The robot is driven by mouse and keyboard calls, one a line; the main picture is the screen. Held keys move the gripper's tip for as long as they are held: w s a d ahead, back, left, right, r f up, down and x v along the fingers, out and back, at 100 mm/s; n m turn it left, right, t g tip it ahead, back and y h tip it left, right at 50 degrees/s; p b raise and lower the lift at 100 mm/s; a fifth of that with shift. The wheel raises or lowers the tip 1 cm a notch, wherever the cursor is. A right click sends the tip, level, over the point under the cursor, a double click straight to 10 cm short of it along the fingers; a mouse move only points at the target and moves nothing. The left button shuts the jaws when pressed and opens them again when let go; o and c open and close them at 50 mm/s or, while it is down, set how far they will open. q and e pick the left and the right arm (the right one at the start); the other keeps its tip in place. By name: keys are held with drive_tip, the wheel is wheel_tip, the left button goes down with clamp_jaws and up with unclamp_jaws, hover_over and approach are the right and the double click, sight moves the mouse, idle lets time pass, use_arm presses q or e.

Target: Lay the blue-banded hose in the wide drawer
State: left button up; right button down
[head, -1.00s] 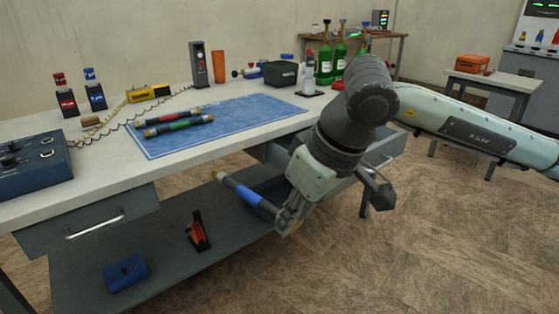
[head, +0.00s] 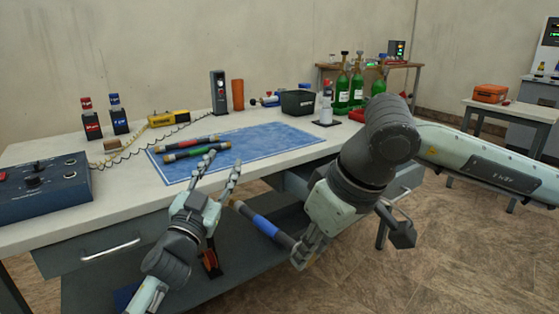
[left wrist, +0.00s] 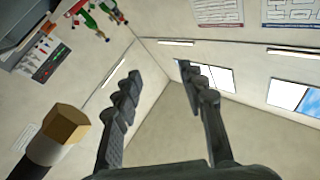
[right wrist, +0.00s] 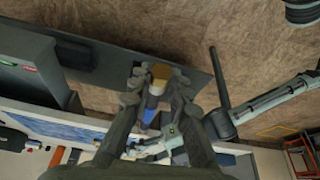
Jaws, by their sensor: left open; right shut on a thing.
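The blue-banded hose (head: 266,226) is a short dark tube with a blue middle and a brass end. It is held tilted in front of the bench by my right gripper (head: 300,255), shut on its lower right end. It also shows between the fingers in the right wrist view (right wrist: 150,104). My left gripper (head: 216,178) is open and empty, left of the hose's free end. In the left wrist view a brass hex end (left wrist: 68,125) shows beside the open fingers. A drawer (head: 290,183) under the bench's right part is partly hidden by my right arm; its opening is unclear.
Red- and green-banded hoses (head: 190,150) lie on the blue mat (head: 265,150). Another drawer (head: 105,250) with a handle is under the bench's left part. A blue control box (head: 45,190) stands at the left. A lower shelf (head: 235,285) runs below the drawers. Floor is open at right.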

use_arm(q)
drive_tip(key=s+d+r+m+g+h, duration=0.2)
drive_tip(key=d+r+m+g+h, duration=0.2)
drive_tip(key=d+r+m+h, duration=0.3)
drive_tip(key=s+d+r+m+g+h, duration=0.3)
drive_tip(key=d+r+m+g+h, duration=0.1)
drive_tip(key=d+r+m+h, duration=0.35)
drive_tip(key=s+d+m+g+y, duration=0.2)
drive_tip(key=s+d+m+g, duration=0.4)
drive_tip(key=d+m+g, duration=0.4)
drive_tip(key=n+g+y, duration=0.2)
drive_tip(key=n+y, duration=0.1)
drive_tip(key=y, duration=1.7)
approach(267, 227)
wheel_tip(267, 227, down, 9)
drive_tip(key=w, duration=0.2)
drive_tip(key=shift+a, duration=0.1)
